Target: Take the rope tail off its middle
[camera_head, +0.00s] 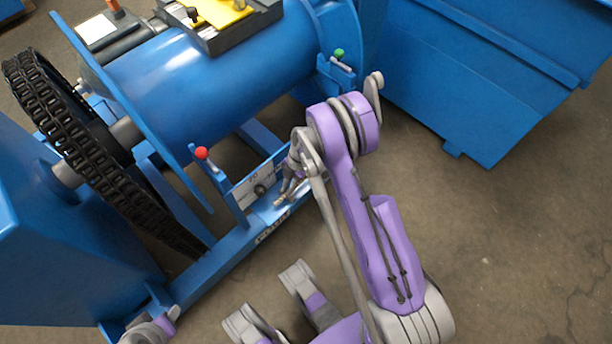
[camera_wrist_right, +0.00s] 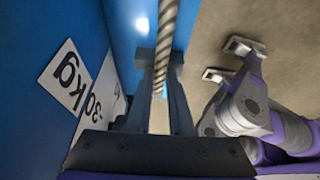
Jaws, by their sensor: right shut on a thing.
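The rope (camera_wrist_right: 164,38) is a pale, twisted strand in the right wrist view. It runs down from the top edge between the two dark fingers of my right gripper (camera_wrist_right: 161,62), which is shut on it. In the head view my right gripper (camera_head: 283,196) is low at the front of the blue winch frame (camera_head: 232,252), just right of the red-knobbed lever (camera_head: 202,154). The rope is too small to make out there, and its ends are hidden. I cannot tell which part of the rope is held.
The blue drum housing (camera_head: 190,80) stands behind, with a black chain (camera_head: 62,118) at its left. A green-knobbed lever (camera_head: 339,54) is at its right end. A blue bin (camera_head: 470,70) stands at the right. The white weight labels (camera_wrist_right: 68,78) are close beside my right gripper. Bare floor lies at right.

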